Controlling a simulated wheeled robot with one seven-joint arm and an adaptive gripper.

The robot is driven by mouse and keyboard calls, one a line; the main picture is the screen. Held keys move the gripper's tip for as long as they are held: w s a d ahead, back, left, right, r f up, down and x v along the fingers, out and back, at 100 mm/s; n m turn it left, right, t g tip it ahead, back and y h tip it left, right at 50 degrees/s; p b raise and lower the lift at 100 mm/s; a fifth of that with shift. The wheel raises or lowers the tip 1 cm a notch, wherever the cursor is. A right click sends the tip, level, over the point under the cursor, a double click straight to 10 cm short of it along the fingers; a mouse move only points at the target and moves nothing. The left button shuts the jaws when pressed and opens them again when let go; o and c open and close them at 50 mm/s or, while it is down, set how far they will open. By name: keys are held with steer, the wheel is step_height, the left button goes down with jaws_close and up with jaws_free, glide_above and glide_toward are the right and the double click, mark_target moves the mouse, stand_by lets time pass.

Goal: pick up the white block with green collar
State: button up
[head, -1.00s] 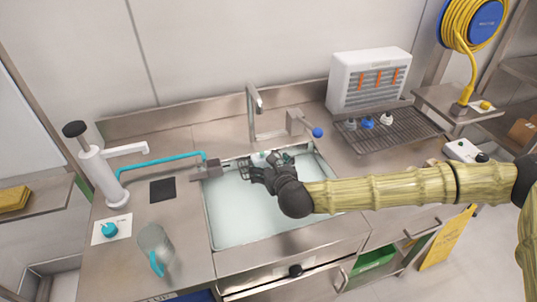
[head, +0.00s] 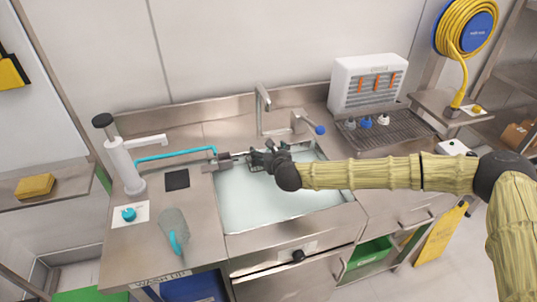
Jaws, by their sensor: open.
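My gripper (head: 255,159) is open over the back left part of the sink (head: 245,215), its fingers pointing left. Its dark fingers and wrist cover part of the sink behind them. I cannot clearly make out a white block with green collar; small pale and greenish patches show close around the fingers, too small to tell. A grey metal block (head: 222,162) sits at the sink's left rim, just left of the fingertips, near the end of a teal hose (head: 175,155). The hose runs from a white pump column (head: 124,165) with a black knob.
The faucet (head: 262,105) stands behind the sink, with a blue-tipped lever (head: 319,129) to its right. A drying rack (head: 400,130) holds small grey, blue and white pieces. The front of the sink is clear.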

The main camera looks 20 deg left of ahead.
steer(key=shift+w+f, duration=0.25)
steer(key=shift+f, duration=0.1)
steer(key=shift+w+f, duration=0.15)
steer(key=shift+w, duration=0.05)
steer(key=c, duration=0.3)
steer(key=shift+s+r, duration=0.25)
steer(key=c, duration=0.9)
steer(key=shift+w, duration=0.15)
steer(key=shift+c, duration=0.3)
